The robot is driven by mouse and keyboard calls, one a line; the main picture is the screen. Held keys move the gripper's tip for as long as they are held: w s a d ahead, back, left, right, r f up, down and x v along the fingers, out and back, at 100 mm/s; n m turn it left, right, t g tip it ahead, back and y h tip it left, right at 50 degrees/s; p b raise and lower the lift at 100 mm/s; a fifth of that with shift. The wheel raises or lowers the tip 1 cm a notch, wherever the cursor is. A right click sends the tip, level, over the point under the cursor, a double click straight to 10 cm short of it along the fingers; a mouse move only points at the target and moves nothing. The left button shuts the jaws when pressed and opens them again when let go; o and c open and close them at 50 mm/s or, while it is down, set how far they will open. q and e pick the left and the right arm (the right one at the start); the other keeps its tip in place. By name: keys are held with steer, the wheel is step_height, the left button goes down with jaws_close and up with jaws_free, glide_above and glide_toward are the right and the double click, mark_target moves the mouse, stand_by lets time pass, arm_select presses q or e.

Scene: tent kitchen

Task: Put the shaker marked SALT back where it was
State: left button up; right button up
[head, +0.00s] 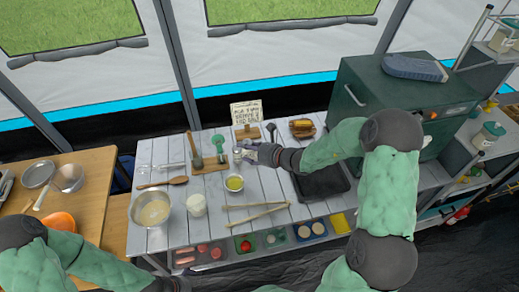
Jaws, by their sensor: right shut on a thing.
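My right gripper (246,153) reaches in from the right over the white plank table. It is shut on a small pale shaker (237,156), at the back middle of the table. The marking on the shaker is too small to read. I cannot tell whether its base touches the table. A wooden stand (209,164) with green and dark utensils is just left of it.
A bowl of yellow-green food (234,183) stands just in front of the shaker. A handwritten sign (246,113) stands behind. A steel bowl (152,208), a white jar (195,204) and wooden sticks (262,214) lie nearer. A dark tray (322,182) lies right, below my forearm.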

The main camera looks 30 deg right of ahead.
steer(key=shift+w+d+r, duration=0.1)
steer(key=shift+w+d, duration=0.35)
steer(key=shift+w, duration=0.35)
steer(key=w+d+f, duration=0.1)
steer(key=d+f, duration=0.1)
steer(key=d, duration=0.1)
steer(key=w+d+f+b, duration=0.1)
steer(key=d+f, duration=0.2)
steer(key=d, duration=0.1)
steer(key=w+d+f+b, duration=0.1)
steer(key=w+d+f, duration=0.1)
steer(key=d+f, duration=0.1)
steer(key=shift+d, duration=0.5)
steer(key=shift+w+d+f+b, duration=0.15)
steer(key=shift+d+f, duration=0.2)
steer(key=shift+f, duration=0.1)
steer(key=shift+w+d+f+b, duration=0.1)
steer(key=shift+d+f+b, duration=0.05)
steer(key=shift+d+f, duration=0.25)
arm_select(q)
steer(key=shift+w+a+f+b, duration=0.15)
steer(key=shift+f+b, duration=0.1)
steer(key=shift+f, duration=0.65)
steer(key=shift+w+a+f+b, duration=0.1)
steer(key=shift+f+b, duration=0.15)
steer(key=shift+f, duration=0.65)
arm_select(e)
steer(key=shift+a+f, duration=0.15)
steer(key=shift+f, duration=1.2)
